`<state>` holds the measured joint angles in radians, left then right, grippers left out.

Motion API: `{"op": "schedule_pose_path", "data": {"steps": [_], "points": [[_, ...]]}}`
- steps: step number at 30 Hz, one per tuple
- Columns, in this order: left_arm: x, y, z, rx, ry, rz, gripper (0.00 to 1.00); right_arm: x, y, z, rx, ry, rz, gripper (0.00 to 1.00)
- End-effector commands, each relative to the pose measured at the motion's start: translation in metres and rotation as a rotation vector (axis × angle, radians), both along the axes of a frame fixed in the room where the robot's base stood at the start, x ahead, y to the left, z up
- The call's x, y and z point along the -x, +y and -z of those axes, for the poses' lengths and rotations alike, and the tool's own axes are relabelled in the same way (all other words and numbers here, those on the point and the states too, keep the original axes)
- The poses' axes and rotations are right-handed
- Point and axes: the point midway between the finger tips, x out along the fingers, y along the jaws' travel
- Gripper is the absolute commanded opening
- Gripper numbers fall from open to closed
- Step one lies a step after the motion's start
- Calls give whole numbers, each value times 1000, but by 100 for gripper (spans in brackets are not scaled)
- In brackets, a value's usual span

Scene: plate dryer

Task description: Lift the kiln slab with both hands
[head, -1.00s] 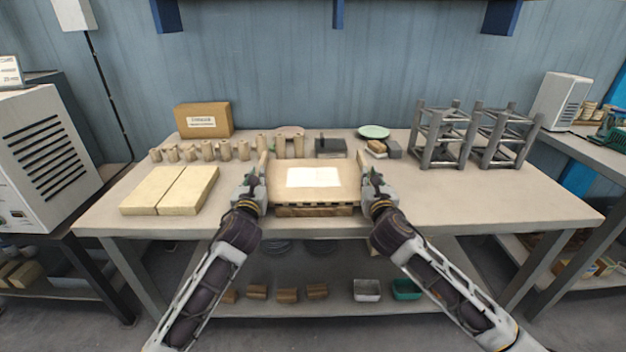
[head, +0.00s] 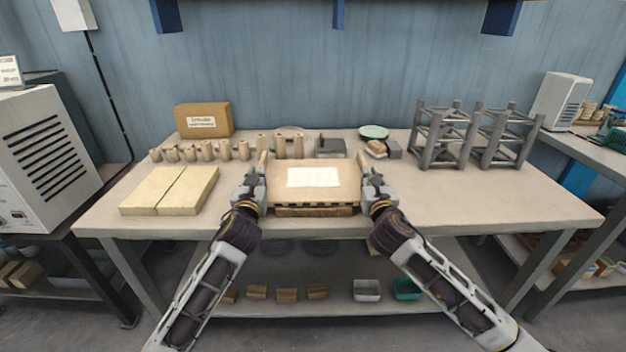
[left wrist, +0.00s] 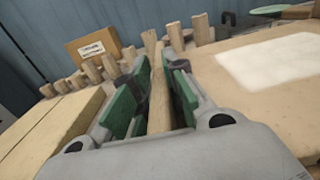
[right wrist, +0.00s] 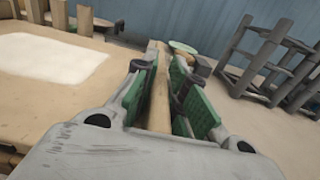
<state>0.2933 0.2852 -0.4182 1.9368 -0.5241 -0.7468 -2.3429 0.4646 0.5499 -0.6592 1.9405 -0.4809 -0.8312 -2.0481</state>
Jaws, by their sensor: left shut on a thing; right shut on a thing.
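The kiln slab (head: 313,196) is a tan board with a white patch on top, in the middle of the table in the head view. My left gripper (head: 254,181) is at its left edge and my right gripper (head: 371,181) at its right edge. Each is shut on the slab's edge, a tan strip between green pads in the left wrist view (left wrist: 158,100) and right wrist view (right wrist: 160,92). The slab looks level over a wooden support (head: 314,211). Whether a gap lies between them is hard to tell.
Two pale blocks (head: 170,190) lie to the left. Several short posts (head: 207,150), a dark grey block (head: 330,147) and a green plate (head: 373,132) stand behind the slab. Grey frames (head: 440,138) stand at the back right. The table's front right is clear.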

Motion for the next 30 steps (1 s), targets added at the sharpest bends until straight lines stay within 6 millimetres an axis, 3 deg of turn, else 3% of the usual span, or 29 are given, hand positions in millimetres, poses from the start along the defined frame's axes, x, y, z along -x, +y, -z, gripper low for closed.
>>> {"op": "schedule_pose_path", "data": {"steps": [30], "points": [[0,2,-37,-1,-6,-3,0,-1,-2,-37,1,-6,3,0]]}}
